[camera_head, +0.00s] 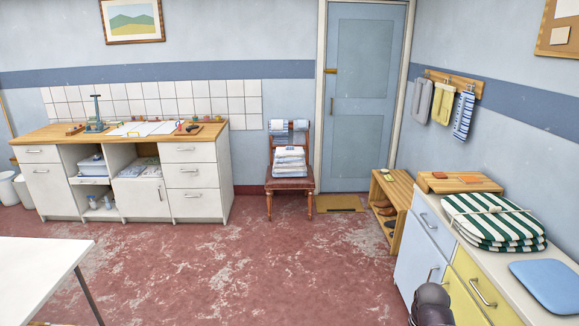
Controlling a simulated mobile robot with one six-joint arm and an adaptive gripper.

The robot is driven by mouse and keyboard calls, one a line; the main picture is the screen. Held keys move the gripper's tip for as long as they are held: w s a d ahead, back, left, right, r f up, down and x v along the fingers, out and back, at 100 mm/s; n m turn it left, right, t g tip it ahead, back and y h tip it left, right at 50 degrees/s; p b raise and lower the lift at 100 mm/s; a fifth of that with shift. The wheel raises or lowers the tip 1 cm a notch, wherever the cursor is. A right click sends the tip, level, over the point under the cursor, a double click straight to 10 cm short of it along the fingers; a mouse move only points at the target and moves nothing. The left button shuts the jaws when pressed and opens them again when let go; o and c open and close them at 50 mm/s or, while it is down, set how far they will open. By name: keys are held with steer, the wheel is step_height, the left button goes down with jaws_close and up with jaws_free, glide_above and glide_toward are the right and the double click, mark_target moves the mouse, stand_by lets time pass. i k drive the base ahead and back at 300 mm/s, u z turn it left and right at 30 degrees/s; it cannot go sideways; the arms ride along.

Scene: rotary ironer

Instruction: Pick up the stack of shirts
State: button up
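A stack of folded white and pale blue cloth (290,162), which looks like the shirts, lies on the seat of a wooden chair (290,184). The chair stands against the back wall, left of the blue door. The stack is some way across the room from me. The pieces lie flat on top of each other. My gripper is not in view. Dark rounded parts at the bottom right look like part of my arm, and they are far from the stack.
Red floor is clear up to the chair. A white table (38,262) juts in at left. A cabinet (196,180) stands back left. A wooden shoe rack (396,196) and a counter with striped green cushions (492,218) and a blue cushion (548,284) line the right.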

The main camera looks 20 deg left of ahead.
mark_target(288, 161)
steer(key=u, duration=0.35)
steer(key=i, duration=0.95)
steer(key=u, duration=0.55)
steer(key=i, duration=0.8)
steer(key=u, duration=0.5)
steer(key=i, duration=2.6)
steer(key=z, duration=0.35)
steer(key=i, duration=0.8)
steer(key=z, duration=0.6)
steer(key=i, duration=0.8)
steer(key=z, duration=0.2)
